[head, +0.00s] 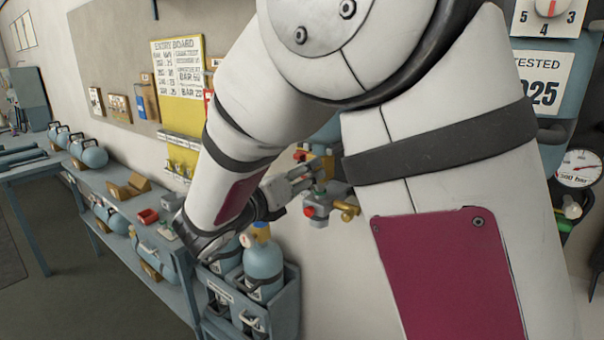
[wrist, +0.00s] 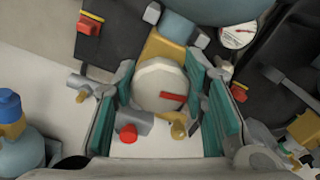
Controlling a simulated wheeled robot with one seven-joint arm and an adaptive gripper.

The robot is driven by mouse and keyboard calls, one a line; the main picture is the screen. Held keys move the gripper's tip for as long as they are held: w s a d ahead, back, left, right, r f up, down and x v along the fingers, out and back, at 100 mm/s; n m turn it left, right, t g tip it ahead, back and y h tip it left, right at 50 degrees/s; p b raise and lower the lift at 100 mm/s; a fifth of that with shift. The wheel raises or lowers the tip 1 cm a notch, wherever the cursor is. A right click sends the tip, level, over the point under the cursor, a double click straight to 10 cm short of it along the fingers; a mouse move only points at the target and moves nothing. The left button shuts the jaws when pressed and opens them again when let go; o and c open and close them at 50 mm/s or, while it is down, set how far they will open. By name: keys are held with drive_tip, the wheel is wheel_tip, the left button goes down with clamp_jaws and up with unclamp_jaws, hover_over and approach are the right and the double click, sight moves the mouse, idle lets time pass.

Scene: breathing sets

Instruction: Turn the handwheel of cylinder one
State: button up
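A round cream handwheel (wrist: 160,86) with a red mark on its face sits near the middle of the wrist view. My gripper (wrist: 159,72) has its two teal-padded fingers apart, one on each side of this wheel. The pads lie very close to its rim; I cannot tell whether they press on it. In the head view my gripper (head: 308,178) is at a valve with red and brass parts (head: 318,207) by the wall. The handwheel is hard to make out there, and my arm covers much of the area. I cannot read which cylinder this is.
A red knob (wrist: 128,133) is close below the wheel, and a pressure gauge (wrist: 237,36) is at upper right. Blue cylinders stand in a rack (head: 292,290) below my gripper. A bench (head: 100,182) runs along the left wall. Another gauge (head: 579,168) hangs at far right.

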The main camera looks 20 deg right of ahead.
drive_tip(key=shift+m, duration=0.3)
drive_tip(key=m+b, duration=0.1)
drive_tip(key=m, duration=0.3)
drive_tip(key=shift+m+b, duration=0.3)
drive_tip(key=shift+b, duration=0.1)
drive_tip(key=m+b, duration=0.3)
drive_tip(key=m, duration=0.2)
drive_tip(key=shift+s+d+f, duration=0.1)
drive_tip(key=shift+d, duration=0.05)
drive_tip(key=m+b, duration=0.5)
drive_tip(key=shift+d+f+m+b, duration=0.1)
drive_tip(key=shift+f+m+b, duration=0.05)
drive_tip(key=shift+m+b, duration=0.2)
drive_tip(key=m+b, duration=0.4)
drive_tip(key=shift+s+b, duration=0.2)
drive_tip(key=shift+b, duration=0.1)
drive_tip(key=o, duration=1.2)
drive_tip(key=shift+c, duration=0.2)
